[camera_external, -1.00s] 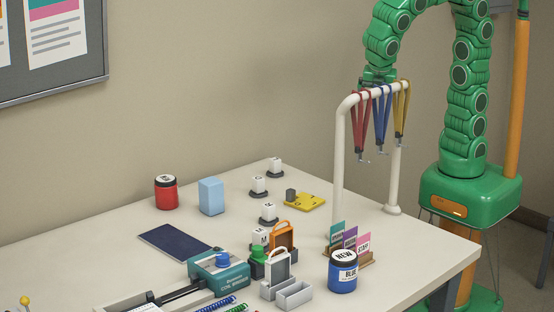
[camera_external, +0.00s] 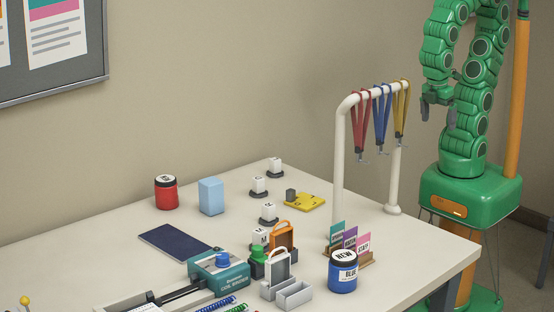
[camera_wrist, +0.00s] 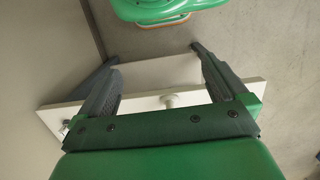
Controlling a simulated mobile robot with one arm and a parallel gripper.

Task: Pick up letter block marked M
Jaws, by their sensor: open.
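My gripper (camera_external: 438,112) is open and empty, pointing down to the right of the strap rack and away from the blocks. In the wrist view its two dark fingers (camera_wrist: 154,55) are spread, with no block in sight.
A white rack (camera_external: 340,165) with red, blue and yellow straps stands between my gripper and the blocks. A blue jar (camera_external: 343,272), card holder (camera_external: 366,258), yellow plate (camera_external: 305,201), light blue box (camera_external: 211,196) and red jar (camera_external: 166,192) stand around.

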